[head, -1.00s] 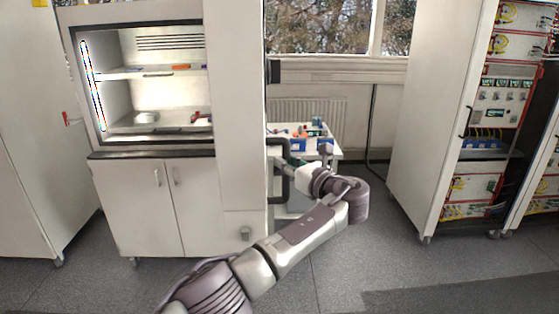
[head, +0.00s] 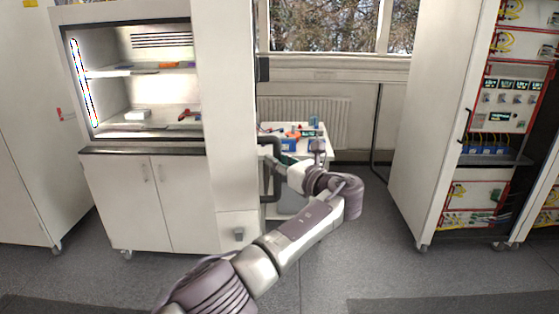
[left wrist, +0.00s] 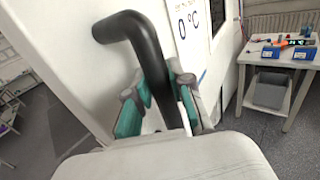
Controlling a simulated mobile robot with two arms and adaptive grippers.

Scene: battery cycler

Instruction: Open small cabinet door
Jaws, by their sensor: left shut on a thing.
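A tall white cabinet (head: 222,110) stands left of centre in the head view, seen mostly from its side. A black bar handle (head: 268,140) sticks out from its face on the right. My left gripper (head: 283,164) is at this handle. In the left wrist view the green-padded fingers of my left gripper (left wrist: 163,100) are shut around the black handle (left wrist: 150,55), which is fixed to a white panel (left wrist: 62,48). A "0 °C" marking shows just right of it. Whether the door stands ajar cannot be told. My right gripper is out of view.
A fume cupboard (head: 150,150) is at the left and an open rack cabinet (head: 425,150) at the right. The floor (head: 385,265) between is clear.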

